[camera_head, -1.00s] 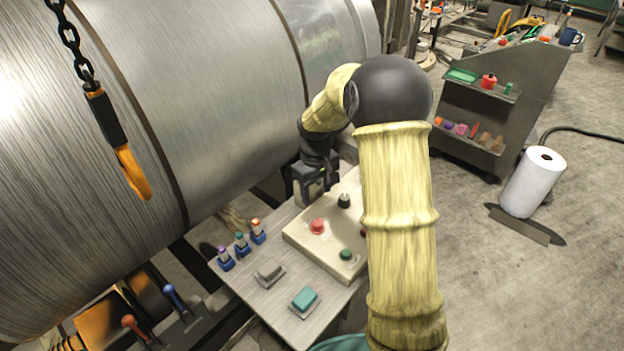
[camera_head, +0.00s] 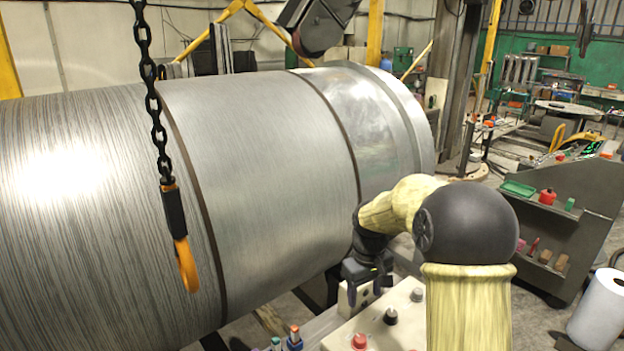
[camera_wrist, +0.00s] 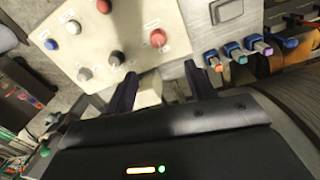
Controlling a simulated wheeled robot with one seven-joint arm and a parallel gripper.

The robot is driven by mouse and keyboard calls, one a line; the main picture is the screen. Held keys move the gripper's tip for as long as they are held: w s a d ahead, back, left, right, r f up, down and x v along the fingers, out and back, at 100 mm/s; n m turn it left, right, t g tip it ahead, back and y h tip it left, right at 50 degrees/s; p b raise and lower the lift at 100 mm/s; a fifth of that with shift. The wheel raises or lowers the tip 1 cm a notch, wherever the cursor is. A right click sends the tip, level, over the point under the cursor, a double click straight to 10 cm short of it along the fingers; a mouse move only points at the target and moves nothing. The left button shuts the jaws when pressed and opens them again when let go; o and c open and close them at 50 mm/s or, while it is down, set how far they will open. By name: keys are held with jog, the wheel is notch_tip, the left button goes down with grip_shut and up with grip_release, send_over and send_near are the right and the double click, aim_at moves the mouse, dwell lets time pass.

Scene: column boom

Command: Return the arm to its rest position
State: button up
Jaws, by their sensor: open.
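My arm, in a pale yellow sleeve with a dark round elbow, rises at the right of the head view and bends down to the left. My gripper (camera_head: 368,285) hangs over the far left edge of a cream control panel (camera_head: 405,298). In the wrist view my gripper (camera_wrist: 160,85) shows two dark fingers spread apart, with nothing held between them. A pale block-like part of the panel area shows beyond the gap. The panel (camera_wrist: 88,18) carries red, black, blue and grey knobs and buttons. The fingers' exact distance from the panel is hard to tell.
A large metal cylinder (camera_head: 270,130) fills the left. A chain with an orange hook (camera_head: 185,265) hangs before it. A grey cart (camera_head: 565,225) and a white roll (camera_head: 598,310) stand right, with open floor between.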

jog(key=s+f+m+t, duration=0.1)
jog(key=s+m, duration=0.3)
jog(key=s, duration=1.5)
jog(key=shift+s+d+f+m+t, duration=0.15)
jog(key=shift+d+f+m+t, duration=0.3)
jog(key=shift+t, duration=0.15)
jog(key=shift+r, duration=0.1)
